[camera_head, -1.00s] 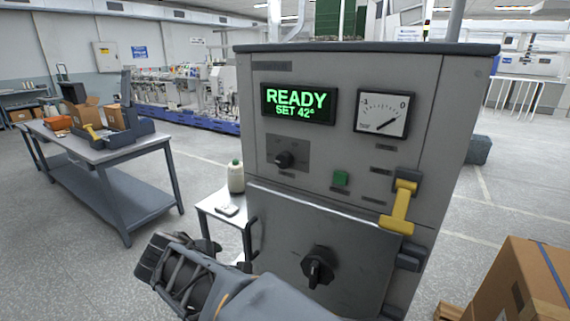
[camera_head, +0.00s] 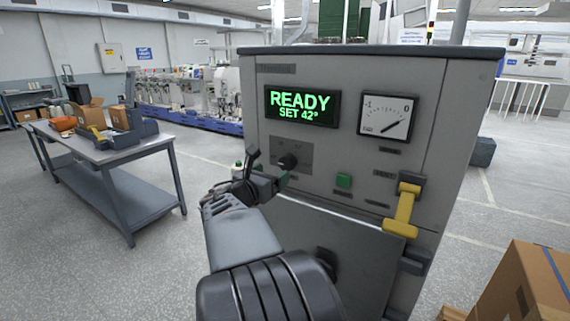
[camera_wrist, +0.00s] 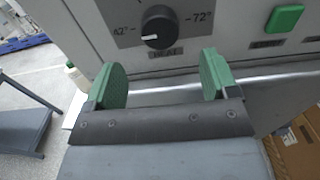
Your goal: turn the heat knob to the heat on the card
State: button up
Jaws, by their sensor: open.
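The heat knob (camera_wrist: 158,27) is a black round knob with a white pointer line on a dark plate, marked 42° at left and 72° at right in the wrist view. Its pointer is toward the lower left, near the 42° side. In the head view the knob (camera_head: 287,161) sits on the grey cabinet under a display (camera_head: 302,105) reading "READY SET 42°". My gripper (camera_wrist: 163,82) is open, its green pads apart and empty, just below and in front of the knob, not touching it. No card with a heat can be made out.
A green button (camera_head: 344,181), a dial gauge (camera_head: 386,117) and a yellow-handled latch (camera_head: 404,209) are on the cabinet front. A workbench (camera_head: 100,148) with boxes stands at left. A cardboard box (camera_head: 525,290) is at lower right.

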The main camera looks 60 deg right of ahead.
aim_at(285, 165)
jog(key=d+p, duration=0.1)
jog(key=d, duration=0.6)
jog(key=shift+d, duration=0.35)
jog(key=c, duration=0.9)
jog(key=shift+f+b, duration=0.1)
jog(key=shift+b, duration=0.2)
